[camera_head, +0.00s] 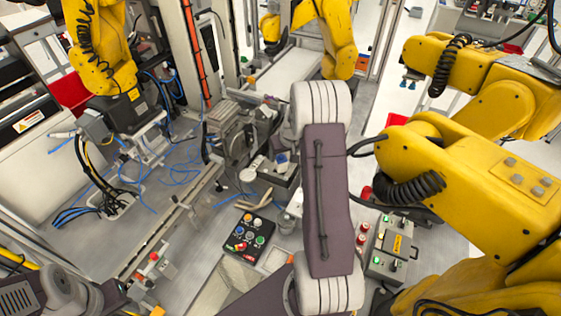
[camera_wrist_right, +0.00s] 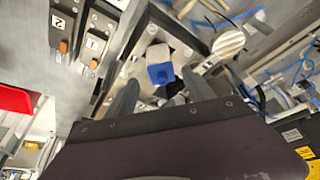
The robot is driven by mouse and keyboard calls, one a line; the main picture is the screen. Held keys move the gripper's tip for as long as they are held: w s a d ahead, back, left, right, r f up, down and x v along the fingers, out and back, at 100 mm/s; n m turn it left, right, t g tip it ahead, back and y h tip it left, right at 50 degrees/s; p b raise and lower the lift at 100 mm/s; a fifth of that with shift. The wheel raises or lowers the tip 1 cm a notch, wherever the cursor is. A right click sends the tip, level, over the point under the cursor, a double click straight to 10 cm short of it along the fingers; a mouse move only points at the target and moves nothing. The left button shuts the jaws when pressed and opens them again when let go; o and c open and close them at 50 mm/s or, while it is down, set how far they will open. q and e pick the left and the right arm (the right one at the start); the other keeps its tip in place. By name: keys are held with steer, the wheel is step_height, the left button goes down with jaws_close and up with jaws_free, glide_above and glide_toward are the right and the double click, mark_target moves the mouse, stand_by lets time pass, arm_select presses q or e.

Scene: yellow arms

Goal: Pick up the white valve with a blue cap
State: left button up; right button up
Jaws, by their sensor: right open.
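The white valve with a blue cap (camera_wrist_right: 158,66) shows in the right wrist view, its blue cap facing the camera. It appears between the directions of the two dark fingers of my right gripper (camera_wrist_right: 160,88), beyond their tips. The fingers are spread apart with nothing held between them. In the head view a small blue cap with white (camera_head: 281,159) shows just left of my right arm, above a dark fixture. My right arm's purple link covers the area beside it. My left gripper does not show.
A button box (camera_head: 248,238) with coloured buttons lies on the grey worktable. A grey control box (camera_head: 388,248) stands right of my arm. A white round part (camera_wrist_right: 228,42) is beside the valve. Blue cables (camera_head: 180,170) run over the table's left side. Yellow robot arms (camera_head: 470,180) stand around.

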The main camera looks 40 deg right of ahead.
mark_target(282, 157)
steer(key=x, duration=0.1)
steer(key=p+x, duration=0.1)
steer(key=shift+w+a+f, duration=0.15)
steer(key=shift+a+f, duration=0.1)
steer(key=shift+d+f, duration=0.15)
steer(key=shift+f, duration=0.4)
steer(key=shift+d+f, duration=0.1)
steer(key=shift+w, duration=0.15)
jaws_close()
